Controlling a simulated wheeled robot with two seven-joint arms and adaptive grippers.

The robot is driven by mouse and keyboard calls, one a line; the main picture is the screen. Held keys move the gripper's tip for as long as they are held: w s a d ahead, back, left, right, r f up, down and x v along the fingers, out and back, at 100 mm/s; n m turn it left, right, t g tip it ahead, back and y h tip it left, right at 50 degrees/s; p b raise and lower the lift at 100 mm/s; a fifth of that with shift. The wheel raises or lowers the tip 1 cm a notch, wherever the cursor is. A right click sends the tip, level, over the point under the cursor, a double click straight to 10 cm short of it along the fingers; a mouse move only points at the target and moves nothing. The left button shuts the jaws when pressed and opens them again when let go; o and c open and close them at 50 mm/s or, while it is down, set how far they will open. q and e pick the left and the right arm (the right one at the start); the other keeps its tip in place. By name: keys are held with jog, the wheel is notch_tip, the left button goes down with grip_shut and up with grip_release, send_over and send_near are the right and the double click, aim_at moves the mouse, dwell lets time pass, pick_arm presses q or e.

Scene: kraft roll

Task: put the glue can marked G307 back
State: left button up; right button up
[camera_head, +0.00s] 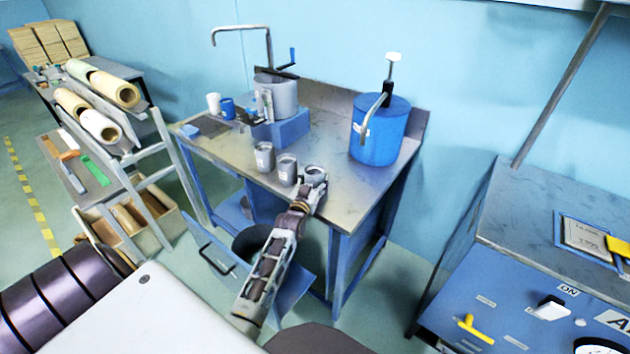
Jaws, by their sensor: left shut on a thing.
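Three small grey cans stand in a row along the front edge of the grey-topped worktable (345,190): a left one (264,160), a middle one (287,172) and a right one (314,173). The left and middle cans carry small pale labels, too small to read, so I cannot tell which is G307. My left gripper (313,183) reaches up from below and is shut on the right can, hiding its lower part and any label. The can looks at or just above the tabletop; I cannot tell if it touches. My right gripper is out of view.
A blue pot (379,132) with a pump handle stands at the table's right rear. A grey vessel (279,96) on a blue block stands behind the cans. An open drawer (250,275) juts out below. Bare tabletop lies right of the cans.

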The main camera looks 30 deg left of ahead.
pick_arm(q)
jog(key=shift+f, duration=0.1)
jog(key=o, duration=0.9)
jog(key=shift+c, duration=0.2)
jog(key=shift+o, duration=1.3)
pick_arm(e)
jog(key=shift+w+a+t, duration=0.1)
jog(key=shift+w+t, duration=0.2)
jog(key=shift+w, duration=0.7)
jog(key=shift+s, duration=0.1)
